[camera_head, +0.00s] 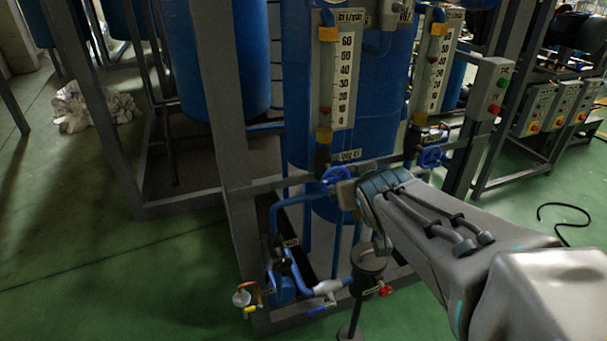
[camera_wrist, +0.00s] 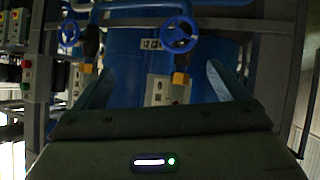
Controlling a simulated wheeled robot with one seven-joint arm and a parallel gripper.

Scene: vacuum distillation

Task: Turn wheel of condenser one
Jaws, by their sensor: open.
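Two blue valve wheels sit on the pipes below the flow gauges. The left wheel (camera_head: 336,174) is right beside the end of my arm in the head view; contact cannot be told. The right wheel (camera_head: 430,156) is farther off. The wrist view looks upside down: the near wheel (camera_wrist: 180,33) is at upper right, beyond and between the fingers, and the other wheel (camera_wrist: 70,33) is at upper left. My gripper (camera_wrist: 158,75) is open, with its fingers spread apart and nothing seen between them. In the head view my arm largely hides it.
A grey metal frame (camera_head: 240,150) surrounds the blue tanks (camera_head: 215,60). A control box (camera_head: 490,88) with red and green buttons is on the right post. Blue pipes with a red-handled valve (camera_head: 385,290) lie low in front.

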